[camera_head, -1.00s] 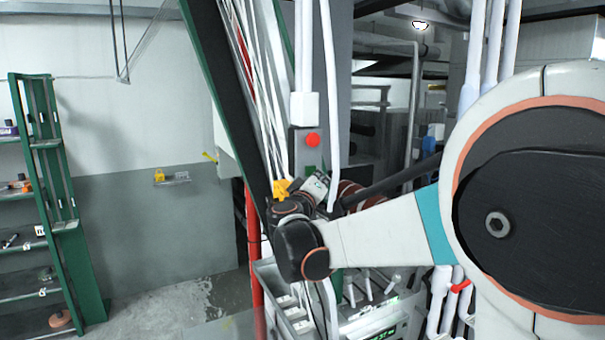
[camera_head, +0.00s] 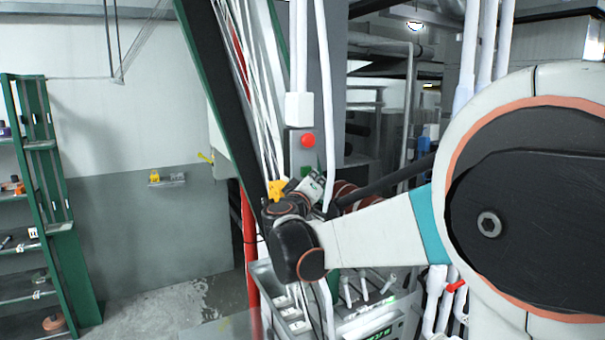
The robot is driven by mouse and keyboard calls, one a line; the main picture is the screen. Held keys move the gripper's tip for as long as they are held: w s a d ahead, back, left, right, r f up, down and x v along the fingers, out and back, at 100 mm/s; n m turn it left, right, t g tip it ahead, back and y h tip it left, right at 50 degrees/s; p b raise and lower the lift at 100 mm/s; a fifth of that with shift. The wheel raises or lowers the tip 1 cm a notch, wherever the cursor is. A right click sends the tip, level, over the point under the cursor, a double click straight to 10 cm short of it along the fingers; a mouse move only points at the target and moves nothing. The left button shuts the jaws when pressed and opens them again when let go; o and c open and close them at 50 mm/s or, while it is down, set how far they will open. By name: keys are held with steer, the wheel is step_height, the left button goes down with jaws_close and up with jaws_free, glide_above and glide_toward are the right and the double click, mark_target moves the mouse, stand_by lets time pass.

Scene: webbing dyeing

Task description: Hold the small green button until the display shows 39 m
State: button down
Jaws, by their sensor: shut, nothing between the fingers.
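A grey control box (camera_head: 294,157) on the machine's column carries a round red button (camera_head: 308,140). Below it a small green patch shows, likely the green button (camera_head: 307,170), partly covered by my wrist. My gripper (camera_head: 312,184) is at the end of my arm just below that patch. It is shut and empty. Its fingertips are hidden, so I cannot tell whether they touch the button. A green-lit display (camera_head: 378,334) shows at the bottom edge, partly cut off. It seems to read 27 m, but the digits are small.
A green shelf rack (camera_head: 50,200) stands at the left. A red post (camera_head: 250,240) and slanted green-black beam (camera_head: 225,95) stand left of my wrist. White pipes (camera_head: 485,60) rise at right. The floor (camera_head: 165,305) at left is clear.

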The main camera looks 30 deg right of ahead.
steer(key=shift+w, duration=0.2)
steer(key=shift+w, duration=0.2)
steer(key=shift+w+b, duration=0.3)
steer(key=shift+w, duration=0.2)
stand_by(0.9)
stand_by(4.4)
steer(key=shift+s, duration=0.95)
steer(key=shift+s+d, duration=0.1)
steer(key=shift+s, duration=2.4)
